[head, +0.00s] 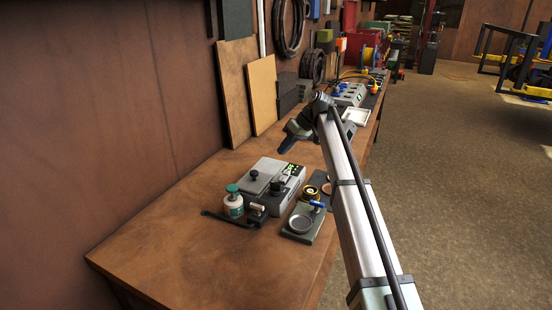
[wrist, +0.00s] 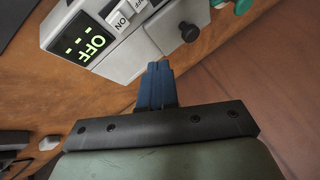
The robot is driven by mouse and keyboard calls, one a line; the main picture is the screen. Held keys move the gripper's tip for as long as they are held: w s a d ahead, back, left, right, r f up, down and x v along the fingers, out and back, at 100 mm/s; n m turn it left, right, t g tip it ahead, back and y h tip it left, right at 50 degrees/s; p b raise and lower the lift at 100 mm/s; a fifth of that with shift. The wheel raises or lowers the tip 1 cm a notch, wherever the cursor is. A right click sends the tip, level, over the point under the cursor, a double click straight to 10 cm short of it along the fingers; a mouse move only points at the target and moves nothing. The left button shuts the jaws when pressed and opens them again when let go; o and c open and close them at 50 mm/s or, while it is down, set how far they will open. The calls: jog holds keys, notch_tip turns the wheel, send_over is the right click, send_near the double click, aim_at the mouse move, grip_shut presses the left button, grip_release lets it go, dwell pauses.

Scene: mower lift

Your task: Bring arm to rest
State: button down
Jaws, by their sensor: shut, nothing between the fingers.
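My arm (head: 352,195) reaches over the wooden bench from the lower right in the head view. My gripper (head: 284,149) hangs in the air above the bench, beyond the grey device. In the wrist view its blue fingers (wrist: 154,85) are together, with nothing between them. The gripper appears apart from the device.
The wooden bench (head: 150,255) has free room at its near left. A white jar with a green lid (head: 233,203) and a small plate with a round dish (head: 301,223) stand by the device. Boards (head: 263,95) lean on the wall. A white tray (head: 355,117) lies farther back.

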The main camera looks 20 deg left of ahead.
jog(key=shift+v, duration=1.4)
